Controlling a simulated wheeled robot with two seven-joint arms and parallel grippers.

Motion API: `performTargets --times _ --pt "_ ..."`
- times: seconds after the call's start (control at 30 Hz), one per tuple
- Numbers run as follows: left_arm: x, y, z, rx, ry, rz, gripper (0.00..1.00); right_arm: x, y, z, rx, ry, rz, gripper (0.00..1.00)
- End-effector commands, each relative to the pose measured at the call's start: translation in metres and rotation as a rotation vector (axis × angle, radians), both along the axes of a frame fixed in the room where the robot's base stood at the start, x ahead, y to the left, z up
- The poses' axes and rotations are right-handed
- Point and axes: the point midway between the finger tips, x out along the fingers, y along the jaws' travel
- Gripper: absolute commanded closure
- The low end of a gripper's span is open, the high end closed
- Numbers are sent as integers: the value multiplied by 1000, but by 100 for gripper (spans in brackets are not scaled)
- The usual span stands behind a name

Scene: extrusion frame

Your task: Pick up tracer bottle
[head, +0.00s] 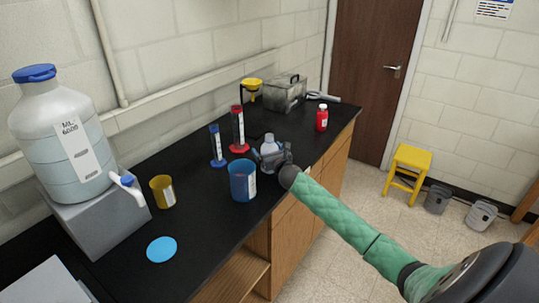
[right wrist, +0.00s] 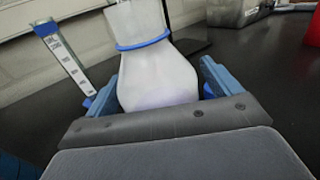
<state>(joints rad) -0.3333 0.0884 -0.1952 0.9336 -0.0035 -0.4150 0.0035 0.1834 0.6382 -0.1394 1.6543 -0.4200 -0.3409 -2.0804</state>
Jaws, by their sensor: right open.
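A small translucent white bottle (head: 268,146) stands upright on the black bench behind the blue cup. In the right wrist view, the white bottle (right wrist: 155,75) has a blue ring at its neck, and its top is cut off. My right gripper (head: 276,158) is at this bottle, low and level. Its blue fingers are open, one on each side of the bottle body, with a gap visible on the right side. I cannot read a label that names either as the tracer bottle. My left gripper is not in view.
A blue cup (head: 243,181) stands close in front of the gripper. A red cylinder (head: 238,130) and blue cylinder (head: 216,146) stand behind left. A yellow cup (head: 162,190), blue disc (head: 161,249) and large jug (head: 62,140) are at left. A metal box (head: 284,94) is at the back.

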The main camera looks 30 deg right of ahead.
Motion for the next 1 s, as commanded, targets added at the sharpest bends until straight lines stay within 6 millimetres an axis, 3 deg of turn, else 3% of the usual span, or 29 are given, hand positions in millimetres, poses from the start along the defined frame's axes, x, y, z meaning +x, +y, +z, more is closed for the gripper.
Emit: performTargets --times 0.2,0.5,0.83,1.0 --pt "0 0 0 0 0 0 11 0 0 0 0 0 0 11" --pt "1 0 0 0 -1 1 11 0 0 0 0 0 0 68" --pt "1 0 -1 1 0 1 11 1 0 3 -1 -1 0 69" --pt "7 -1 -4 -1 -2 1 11 1 -1 13 -4 -4 0 69"
